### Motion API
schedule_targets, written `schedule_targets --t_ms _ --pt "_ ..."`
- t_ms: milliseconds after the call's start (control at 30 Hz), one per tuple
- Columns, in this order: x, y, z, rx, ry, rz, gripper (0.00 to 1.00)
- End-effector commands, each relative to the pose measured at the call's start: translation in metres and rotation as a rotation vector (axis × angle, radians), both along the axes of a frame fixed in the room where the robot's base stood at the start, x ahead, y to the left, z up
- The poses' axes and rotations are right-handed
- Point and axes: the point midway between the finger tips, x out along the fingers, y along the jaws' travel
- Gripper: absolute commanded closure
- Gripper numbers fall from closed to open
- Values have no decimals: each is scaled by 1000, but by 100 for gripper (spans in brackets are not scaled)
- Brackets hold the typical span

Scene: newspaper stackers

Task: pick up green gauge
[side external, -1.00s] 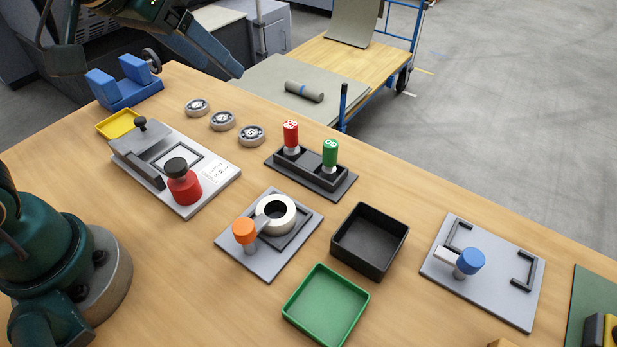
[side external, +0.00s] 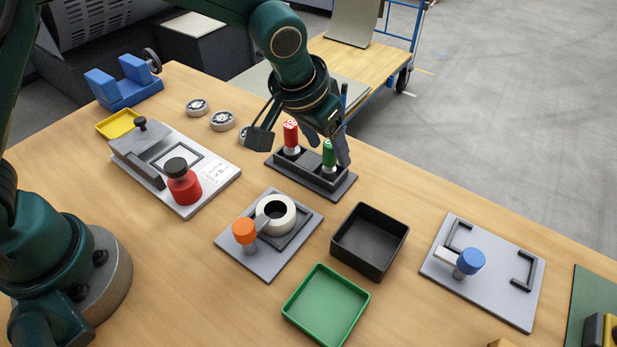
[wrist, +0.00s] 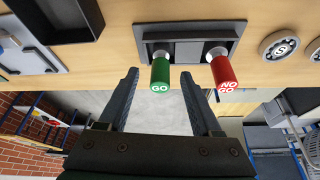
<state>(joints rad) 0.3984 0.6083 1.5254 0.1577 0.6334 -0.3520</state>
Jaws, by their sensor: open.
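The green gauge (side external: 329,154), marked GO in the wrist view (wrist: 160,74), stands upright in a dark holder (side external: 340,186) on the bench. The red gauge (side external: 290,134), marked NO GO in the wrist view (wrist: 224,70), stands beside it in the same holder. My gripper (side external: 328,148) is at the holder, close to the green gauge. In the wrist view my gripper (wrist: 158,78) is open, with a finger to each side of the green gauge; one finger lies between the green and red gauges. Whether either finger touches a gauge I cannot tell.
A black tray (side external: 402,238) and a green tray (side external: 364,307) stand in front of the holder. A plate with an orange knob (side external: 244,231) and a white ring (side external: 289,219) lies near them. Round pucks (side external: 197,107) sit at the back left.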

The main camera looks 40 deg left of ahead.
Motion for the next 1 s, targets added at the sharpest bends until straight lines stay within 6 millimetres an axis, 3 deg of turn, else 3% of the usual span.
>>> schedule_targets --t_ms 233,533,567,700,733,1000 --pt "9 -1 -22 0 0 0 34" --pt "10 -1 -24 0 -2 0 34" --pt "10 -1 -24 0 -2 0 38" --pt "10 -1 -24 0 -1 0 92" --pt "10 -1 -24 0 -1 0 100" --pt "10 -1 -23 -1 -3 0 100"
